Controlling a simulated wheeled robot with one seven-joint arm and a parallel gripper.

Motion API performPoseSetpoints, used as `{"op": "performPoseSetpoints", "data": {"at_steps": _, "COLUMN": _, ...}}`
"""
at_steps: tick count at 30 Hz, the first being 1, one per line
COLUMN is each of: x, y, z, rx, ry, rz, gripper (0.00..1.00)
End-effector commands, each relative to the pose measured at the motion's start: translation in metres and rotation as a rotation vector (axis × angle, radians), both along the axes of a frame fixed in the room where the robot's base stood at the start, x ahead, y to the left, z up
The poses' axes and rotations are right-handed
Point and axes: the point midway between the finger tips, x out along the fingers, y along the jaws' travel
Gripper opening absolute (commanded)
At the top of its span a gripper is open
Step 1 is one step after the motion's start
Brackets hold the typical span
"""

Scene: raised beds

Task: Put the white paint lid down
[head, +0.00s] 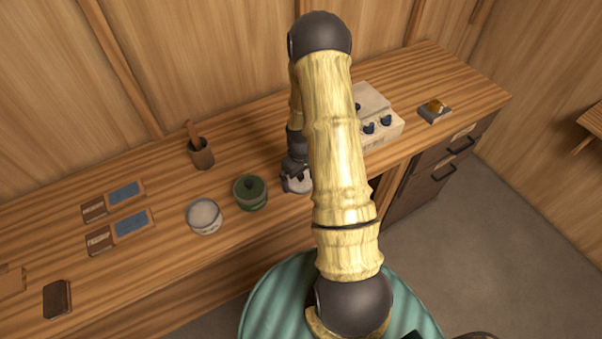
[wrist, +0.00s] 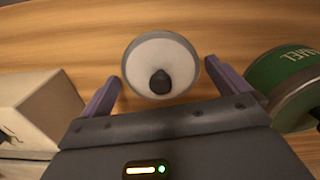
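The white paint lid (wrist: 145,52) is a round pale disc with a grey rim and a dark knob. In the wrist view it appears to lie on the wooden counter, knob toward me. My gripper (wrist: 164,72) is open, its two purple fingers on either side of the lid with small gaps. In the head view the lid (head: 297,185) shows partly under my gripper (head: 295,172), right of the green pot. A white pot (head: 203,218) stands left of the green pot, its top pale.
The green pot (head: 250,200) with a dark green lid stands close by; its label shows in the wrist view (wrist: 292,70). A pale box with dark knobs (head: 382,124) is on the other side. A brown cup (head: 201,155) stands behind.

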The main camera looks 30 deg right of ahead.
Motion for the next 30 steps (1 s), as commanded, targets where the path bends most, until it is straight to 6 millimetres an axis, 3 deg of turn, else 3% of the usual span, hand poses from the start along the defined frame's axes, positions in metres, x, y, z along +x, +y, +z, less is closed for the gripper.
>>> {"op": "performPoseSetpoints", "data": {"at_steps": 8, "x": 0.000, "y": 0.000, "z": 0.003, "rx": 0.000, "ry": 0.000, "rz": 0.000, "gripper": 1.00}}
{"op": "performPoseSetpoints", "data": {"at_steps": 14, "x": 0.001, "y": 0.000, "z": 0.016, "rx": 0.000, "ry": -0.003, "rz": 0.000, "gripper": 1.00}}
{"op": "performPoseSetpoints", "data": {"at_steps": 30, "x": 0.001, "y": 0.000, "z": 0.100, "rx": -0.002, "ry": -0.005, "rz": 0.000, "gripper": 1.00}}
